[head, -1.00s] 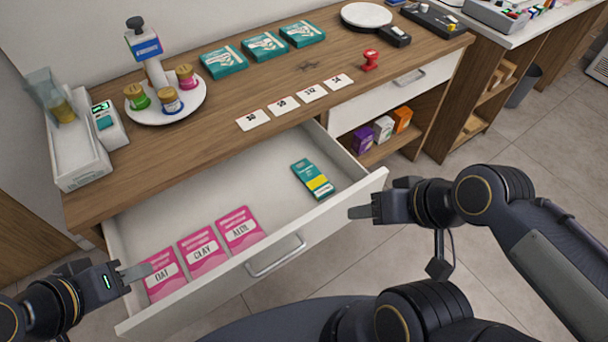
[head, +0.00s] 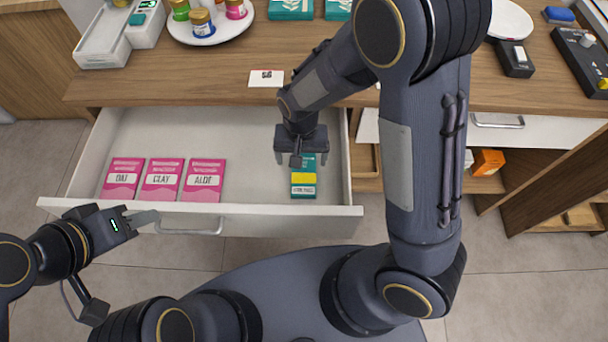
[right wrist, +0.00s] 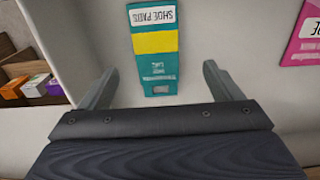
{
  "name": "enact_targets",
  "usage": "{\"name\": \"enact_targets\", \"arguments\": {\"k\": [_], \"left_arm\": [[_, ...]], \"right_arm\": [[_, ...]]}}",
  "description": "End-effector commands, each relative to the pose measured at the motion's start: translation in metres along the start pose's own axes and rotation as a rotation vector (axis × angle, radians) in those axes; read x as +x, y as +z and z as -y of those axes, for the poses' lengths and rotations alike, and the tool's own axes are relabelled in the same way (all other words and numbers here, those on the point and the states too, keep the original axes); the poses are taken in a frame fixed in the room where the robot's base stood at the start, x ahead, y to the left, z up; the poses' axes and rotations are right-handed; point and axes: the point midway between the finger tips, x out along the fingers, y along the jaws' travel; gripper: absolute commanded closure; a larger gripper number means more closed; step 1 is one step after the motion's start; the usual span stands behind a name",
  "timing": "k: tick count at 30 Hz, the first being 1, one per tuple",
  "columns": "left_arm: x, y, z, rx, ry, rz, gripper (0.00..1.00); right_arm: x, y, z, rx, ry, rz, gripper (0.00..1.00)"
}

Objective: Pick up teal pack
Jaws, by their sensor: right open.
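The teal pack (head: 303,184) with a yellow band lies flat at the right end of the open drawer (head: 262,185). In the right wrist view the pack (right wrist: 155,62) reads "SHOE PADS" and lies just beyond the fingertips, roughly centred between them. My right gripper (head: 301,158) is open and empty above the pack, hiding its far end in the head view; it also shows in the right wrist view (right wrist: 158,82). My left gripper (head: 145,218) is by the drawer's front left edge, away from the pack. Its fingers overlap, so I cannot tell its opening.
Three pink packs (head: 162,180) lie in the left of the drawer. The drawer's front wall (head: 290,218) and right side wall stand near the teal pack. The counter (head: 200,75) above holds a plate of jars (head: 207,33), a card (head: 266,78) and other teal boxes (head: 290,8).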

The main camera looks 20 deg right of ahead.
Motion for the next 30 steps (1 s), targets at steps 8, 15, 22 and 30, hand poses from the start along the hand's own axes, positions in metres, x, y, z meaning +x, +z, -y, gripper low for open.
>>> {"name": "enact_targets", "arguments": {"k": [8,15,22,30], "left_arm": [[0.002,0.001,0.001,0.0,0.0,0.0,0.64],[0.003,0.002,0.002,0.0,0.0,0.0,0.64],[0.003,0.002,0.002,0.0,0.0,0.0,0.64],[0.003,0.002,0.002,0.0,0.0,0.0,0.64]], "right_arm": [[0.033,0.0,-0.003,0.002,0.006,0.004,0.15],[0.068,-0.001,-0.007,0.0,0.004,0.004,0.15],[0.074,-0.002,-0.006,0.0,0.001,0.001,0.15],[0.074,-0.001,-0.006,0.0,0.001,0.001,0.37]]}}
